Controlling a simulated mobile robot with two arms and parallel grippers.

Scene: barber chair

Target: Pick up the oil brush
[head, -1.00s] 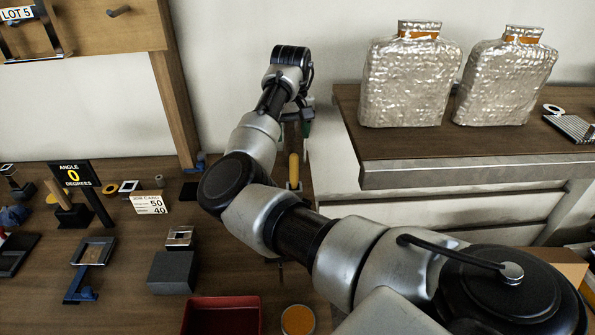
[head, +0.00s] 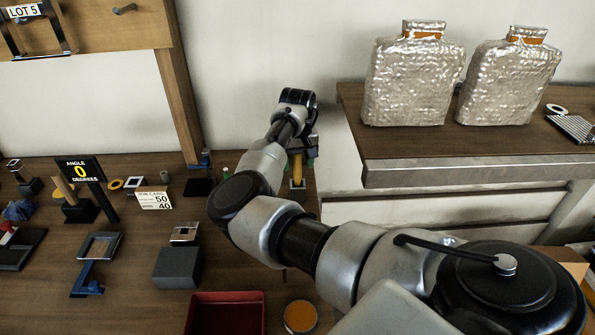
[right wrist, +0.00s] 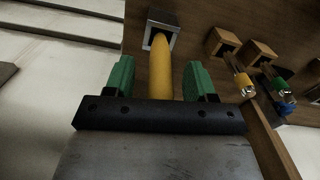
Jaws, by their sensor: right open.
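The oil brush appears to be the upright tool with a yellow handle (head: 297,169), standing in a small block at the back of the bench beside the white cabinet. In the right wrist view the yellow handle (right wrist: 161,72) rises from a grey square holder (right wrist: 162,27). My right gripper (right wrist: 158,76) is open, with its green fingers on either side of the handle and a visible gap at each side. In the head view my right gripper (head: 303,150) is partly hidden by its own wrist. My left gripper is out of view.
A raised cabinet top (head: 470,170) with two foil-wrapped bottles stands close on the right. A dark stand (head: 199,180) is just left of the brush. A red tray (head: 225,315), an orange-topped round tin (head: 300,317) and a grey block (head: 177,268) lie nearer.

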